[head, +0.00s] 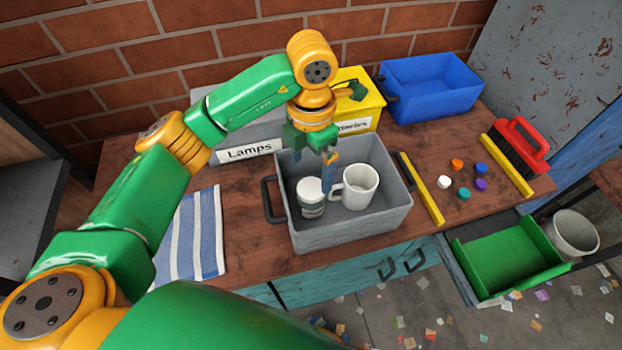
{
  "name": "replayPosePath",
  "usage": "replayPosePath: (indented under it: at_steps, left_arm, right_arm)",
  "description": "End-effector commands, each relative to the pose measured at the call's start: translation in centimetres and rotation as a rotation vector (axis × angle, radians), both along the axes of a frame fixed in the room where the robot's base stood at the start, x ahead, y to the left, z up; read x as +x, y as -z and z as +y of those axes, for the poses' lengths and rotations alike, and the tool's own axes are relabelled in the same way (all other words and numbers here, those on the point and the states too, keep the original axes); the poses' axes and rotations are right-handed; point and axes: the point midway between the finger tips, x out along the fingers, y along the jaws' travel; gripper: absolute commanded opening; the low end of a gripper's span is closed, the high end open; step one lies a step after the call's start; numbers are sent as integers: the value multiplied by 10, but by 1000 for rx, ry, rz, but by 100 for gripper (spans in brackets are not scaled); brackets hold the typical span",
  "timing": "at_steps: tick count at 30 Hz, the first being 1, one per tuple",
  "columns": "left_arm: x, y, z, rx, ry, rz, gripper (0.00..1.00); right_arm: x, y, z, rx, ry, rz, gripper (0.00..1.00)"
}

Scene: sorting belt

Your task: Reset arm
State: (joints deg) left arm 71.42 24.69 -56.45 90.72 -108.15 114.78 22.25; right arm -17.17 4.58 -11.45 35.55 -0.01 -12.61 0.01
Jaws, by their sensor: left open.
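My left arm is green and orange and reaches in from the left. My left gripper (328,172) is open and points down over the grey crate (345,236) in the middle of the table. A white mug (361,188) stands in the crate to the right of the fingers. A jar with a white lid (311,197) stands in the crate to their left. I cannot tell whether the fingertips touch either one. The tips partly hide the space between jar and mug. My right gripper is not in view.
Behind stand a grey bin labelled Lamps (250,150), a yellow bin (362,112) and a blue bin (430,88). Several coloured caps (464,194) lie between yellow strips at right, near a red brush (522,146). A striped cloth (190,240) lies left. A green tray (510,262) sits lower right.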

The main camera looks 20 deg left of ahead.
Motion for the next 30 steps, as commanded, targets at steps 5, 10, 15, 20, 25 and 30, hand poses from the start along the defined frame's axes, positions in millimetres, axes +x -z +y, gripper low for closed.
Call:
replayPosePath:
  at_steps: [5,10,15,20,25,30]
  left_arm:
    - [0,-6,0,1,1,1,100]
    - [0,-5,0,1,0,1,100]
    - [0,-7,0,0,0,0,100]
    - [0,-45,0,0,0,0,100]
    - [0,-78,0,0,0,0,100]
    - [0,-101,0,0,0,0,100]
  right_arm:
    - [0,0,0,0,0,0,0]
    - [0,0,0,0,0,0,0]
    - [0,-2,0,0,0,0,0]
    - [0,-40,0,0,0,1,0]
    - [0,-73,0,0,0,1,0]
    - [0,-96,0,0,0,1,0]
